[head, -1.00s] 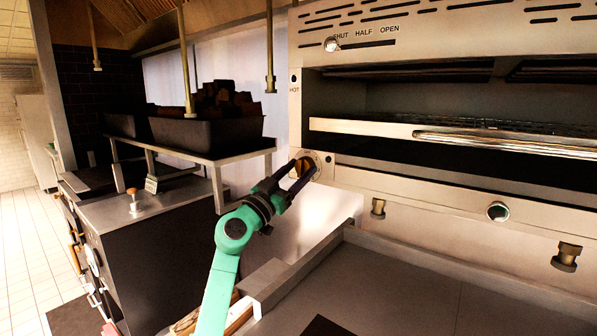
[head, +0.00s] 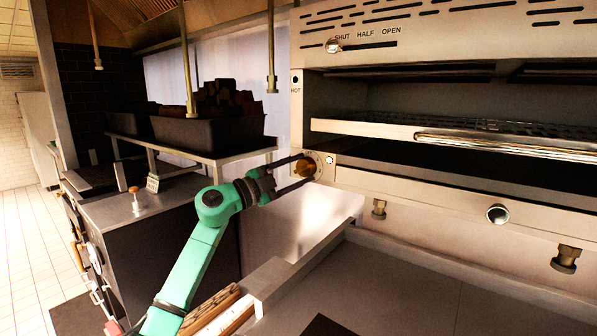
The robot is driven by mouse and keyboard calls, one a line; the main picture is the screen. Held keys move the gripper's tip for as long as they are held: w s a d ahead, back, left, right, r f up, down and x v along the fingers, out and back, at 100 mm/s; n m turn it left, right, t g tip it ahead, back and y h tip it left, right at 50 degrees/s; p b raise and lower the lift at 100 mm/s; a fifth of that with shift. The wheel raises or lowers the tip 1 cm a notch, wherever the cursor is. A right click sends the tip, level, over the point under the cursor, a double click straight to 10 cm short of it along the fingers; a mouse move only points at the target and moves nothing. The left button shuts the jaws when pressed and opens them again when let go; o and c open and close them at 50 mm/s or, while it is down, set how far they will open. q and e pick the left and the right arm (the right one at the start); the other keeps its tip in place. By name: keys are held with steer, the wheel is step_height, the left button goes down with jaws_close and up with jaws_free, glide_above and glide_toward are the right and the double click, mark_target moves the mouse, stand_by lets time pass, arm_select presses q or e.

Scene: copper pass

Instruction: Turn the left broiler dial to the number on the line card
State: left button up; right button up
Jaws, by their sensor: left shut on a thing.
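The left broiler dial (head: 307,167) is a small brass knob on a round plate at the lower left corner of the steel broiler (head: 450,190). My left gripper (head: 303,168) reaches it from the left, one dark finger above the knob and one below, shut on it. The marks around the dial are too small to read. I cannot make out a line card or its number. My right gripper is not in view.
A slider (head: 333,46) marked SHUT, HALF, OPEN sits at the broiler's top left. A round knob (head: 497,214) is on its lower front. A steel counter (head: 390,280) lies below. Black bins (head: 215,133) stand on a shelf at left.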

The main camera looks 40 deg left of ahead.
arm_select(q)
steer(key=m+g, duration=0.1)
steer(key=m, duration=0.3)
steer(key=shift+m+g+h+b, duration=0.3)
steer(key=shift+m+g+b, duration=0.05)
steer(key=shift+m+g, duration=0.05)
steer(key=m+g, duration=0.1)
steer(key=m, duration=0.1)
steer(key=m+g+y+b, duration=0.1)
steer(key=m, duration=0.2)
steer(key=shift+r, duration=0.1)
steer(key=m+g+y+b, duration=0.1)
steer(key=m, duration=0.1)
steer(key=shift+r+m, duration=0.1)
steer(key=shift+m, duration=0.3)
steer(key=shift+d+m+g+y, duration=0.1)
steer(key=shift+m+g+y, duration=0.3)
steer(key=shift+m+y, duration=0.85)
steer(key=shift+m+h, duration=0.25)
steer(key=shift+m, duration=0.1)
steer(key=o, duration=1.4)
steer(key=shift+c, duration=0.2)
